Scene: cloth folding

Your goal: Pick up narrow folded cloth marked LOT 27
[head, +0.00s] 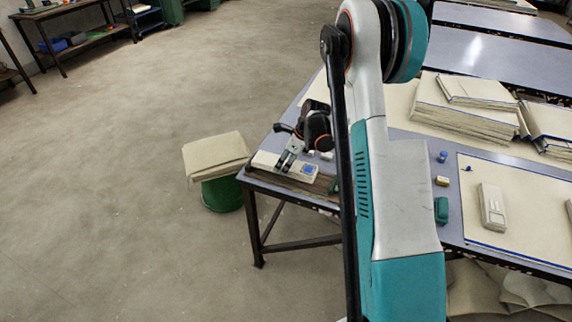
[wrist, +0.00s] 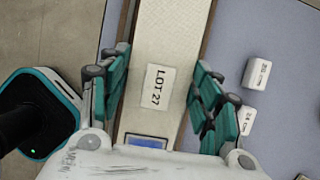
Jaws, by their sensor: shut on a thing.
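The narrow folded cloth (wrist: 173,38) is a long cream strip with a white LOT 27 label and a blue patch near my palm. In the head view the cloth (head: 270,159) lies at the table's near left corner, blue patch to the right. My gripper (wrist: 162,62) has its teal fingers along both long sides of the cloth, shut on it around the label. In the head view my gripper (head: 287,160) is above the cloth, partly hidden by my wrist. I cannot tell whether the cloth is clear of the brown surface under it.
Small white labelled blocks (wrist: 257,74) lie right of the cloth on the grey-blue table (head: 410,152). A green bin (head: 221,194) topped with folded cloth (head: 206,155) stands left of the table. Cloth stacks (head: 465,112) and a cream mat (head: 530,220) are to the right.

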